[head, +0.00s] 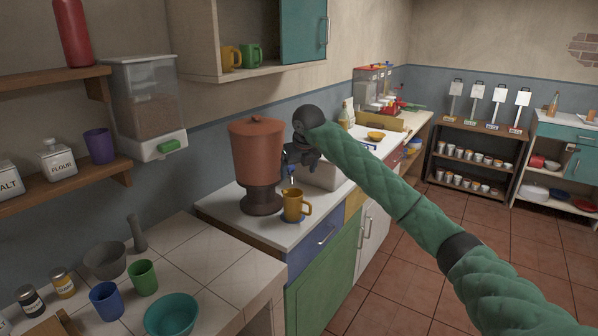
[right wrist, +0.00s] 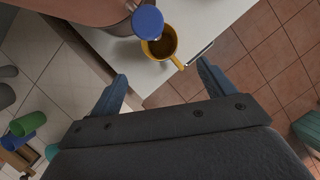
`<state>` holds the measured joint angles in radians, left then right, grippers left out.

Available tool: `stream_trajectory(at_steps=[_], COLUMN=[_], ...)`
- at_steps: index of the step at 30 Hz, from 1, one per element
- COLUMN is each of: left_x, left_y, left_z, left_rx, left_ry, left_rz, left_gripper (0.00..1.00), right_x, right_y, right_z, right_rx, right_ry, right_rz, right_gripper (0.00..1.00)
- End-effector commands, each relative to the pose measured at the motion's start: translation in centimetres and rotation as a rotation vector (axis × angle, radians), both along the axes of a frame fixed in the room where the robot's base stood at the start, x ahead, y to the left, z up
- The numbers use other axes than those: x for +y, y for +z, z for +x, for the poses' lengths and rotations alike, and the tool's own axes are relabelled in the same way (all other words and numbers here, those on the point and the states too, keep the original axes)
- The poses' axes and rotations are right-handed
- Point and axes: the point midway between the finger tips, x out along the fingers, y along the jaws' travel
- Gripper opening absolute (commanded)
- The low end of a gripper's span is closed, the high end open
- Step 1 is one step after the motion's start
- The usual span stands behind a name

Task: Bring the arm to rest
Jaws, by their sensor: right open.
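My right arm (head: 420,205), in a green quilted sleeve, reaches from the lower right to the counter. Its dark gripper (head: 300,160) is beside the spout of a terracotta dispenser (head: 257,150). In the right wrist view the gripper (right wrist: 160,84) has its two fingers spread, with nothing between them. A yellow mug (head: 294,205) stands upright below the spout, apart from the fingers. In the right wrist view the mug (right wrist: 160,45) has dark contents, and a round blue tap part (right wrist: 147,21) partly overlaps it. My left gripper is not in view.
A tiled counter (head: 190,256) at the front left holds a grey mortar (head: 105,262), blue cup (head: 106,300), green cup (head: 143,278) and teal bowl (head: 172,316). An open wall cabinet (head: 262,72) hangs above the dispenser. The floor (head: 385,290) at the right is clear.

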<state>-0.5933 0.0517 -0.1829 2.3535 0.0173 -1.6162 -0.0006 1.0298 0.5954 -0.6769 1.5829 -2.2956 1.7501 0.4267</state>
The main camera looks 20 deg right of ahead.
Motion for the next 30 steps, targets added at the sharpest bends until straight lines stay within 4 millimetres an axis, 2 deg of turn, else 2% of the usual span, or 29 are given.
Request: stream_trajectory(at_steps=[6, 20, 23, 25, 30], left_x=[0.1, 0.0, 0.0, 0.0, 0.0], left_y=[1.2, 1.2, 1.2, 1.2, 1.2], left_z=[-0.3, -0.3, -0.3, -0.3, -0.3], left_rx=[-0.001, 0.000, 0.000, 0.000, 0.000], left_ry=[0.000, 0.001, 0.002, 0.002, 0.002], left_rz=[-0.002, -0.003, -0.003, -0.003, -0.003], left_gripper=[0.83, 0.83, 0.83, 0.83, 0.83], right_x=[0.0, 0.3, 1.9, 4.3, 12.2], right_y=[0.8, 0.6, -0.5, -1.9, -5.2], right_z=[-0.3, -0.4, -0.6, -1.1, -3.5], right_rx=[0.000, -0.001, -0.009, -0.023, -0.079], right_ry=[0.000, 0.006, 0.044, 0.095, 0.245], right_rz=[0.000, 0.007, 0.054, 0.125, 0.404], right_gripper=[0.82, 0.82, 0.82, 0.82, 0.82])
